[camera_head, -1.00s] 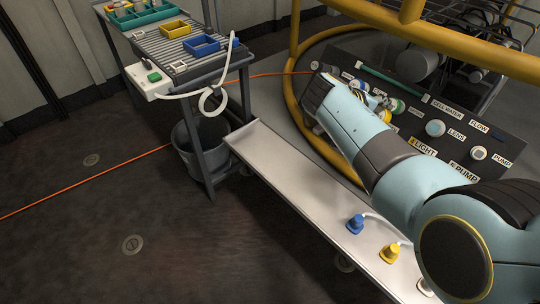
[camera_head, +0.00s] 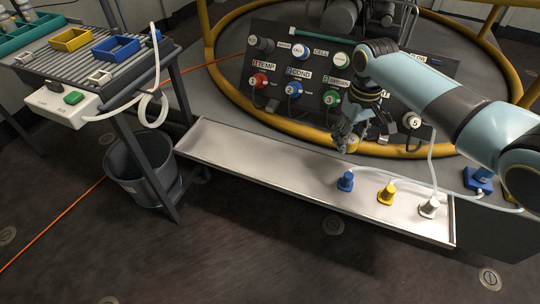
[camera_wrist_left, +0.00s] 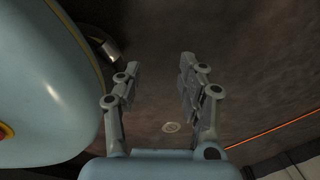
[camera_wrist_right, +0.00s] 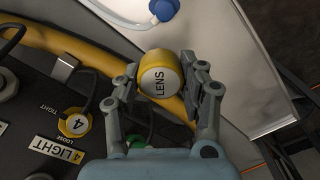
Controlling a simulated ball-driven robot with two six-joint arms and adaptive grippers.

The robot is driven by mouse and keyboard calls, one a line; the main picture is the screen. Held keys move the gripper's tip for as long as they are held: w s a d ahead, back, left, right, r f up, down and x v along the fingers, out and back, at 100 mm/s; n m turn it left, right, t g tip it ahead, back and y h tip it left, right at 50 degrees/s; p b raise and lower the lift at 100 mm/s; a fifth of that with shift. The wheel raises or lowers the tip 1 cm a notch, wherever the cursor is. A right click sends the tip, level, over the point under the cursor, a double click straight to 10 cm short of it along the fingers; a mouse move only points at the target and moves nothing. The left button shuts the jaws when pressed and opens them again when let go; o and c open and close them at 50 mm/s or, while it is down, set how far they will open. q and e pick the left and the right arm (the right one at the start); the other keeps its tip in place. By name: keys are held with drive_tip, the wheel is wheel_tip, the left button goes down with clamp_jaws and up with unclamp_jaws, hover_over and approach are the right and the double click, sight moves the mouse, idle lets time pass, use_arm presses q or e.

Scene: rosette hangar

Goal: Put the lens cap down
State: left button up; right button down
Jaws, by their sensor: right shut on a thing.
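The lens cap (camera_wrist_right: 160,74) is a yellow round cap with a white face marked LENS. My right gripper (camera_wrist_right: 159,84) is shut on it, with one finger on each side. In the head view the right gripper (camera_head: 348,133) hangs near the back edge of the long metal tray (camera_head: 262,158), and part of the yellow cap (camera_head: 355,143) shows at its fingers. I cannot tell its exact height above the tray. My left gripper (camera_wrist_left: 157,88) is open and empty over the dark floor in the left wrist view; it is not in the head view.
A labelled panel (camera_head: 270,68) and yellow rail (camera_head: 290,125) lie behind. A bucket (camera_head: 135,165) stands under the slatted bench (camera_head: 85,65) at left.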

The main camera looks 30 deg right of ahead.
drive_tip(key=a+f+b, duration=0.1)
drive_tip(key=a, duration=0.1)
drive_tip(key=w+a+f+b, duration=0.2)
drive_tip(key=a+f, duration=0.1)
drive_tip(key=shift+w+a+f, duration=0.1)
drive_tip(key=shift+w+a, duration=0.05)
drive_tip(key=shift+a, duration=0.2)
drive_tip(key=b, duration=0.2)
hover_over(300, 174)
wheel_tip(300, 174, down, 3)
drive_tip(key=shift+r, duration=0.1)
wheel_tip(300, 174, down, 4)
drive_tip(key=b, duration=0.2)
drive_tip(key=shift+r+b, duration=0.15)
drive_tip(key=shift+b, duration=0.25)
use_arm(q)
drive_tip(key=w+d+r, duration=0.2)
drive_tip(key=w+r, duration=0.5)
drive_tip(key=w+d+r+t, duration=0.1)
drive_tip(key=w+d+r, duration=0.2)
drive_tip(key=w+r, duration=0.4)
drive_tip(key=shift+w+r, duration=0.2)
drive_tip(key=shift+w, duration=0.5)
use_arm(e)
drive_tip(key=c, duration=0.7)
unclamp_jaws()
drive_tip(key=shift+c, duration=0.2)
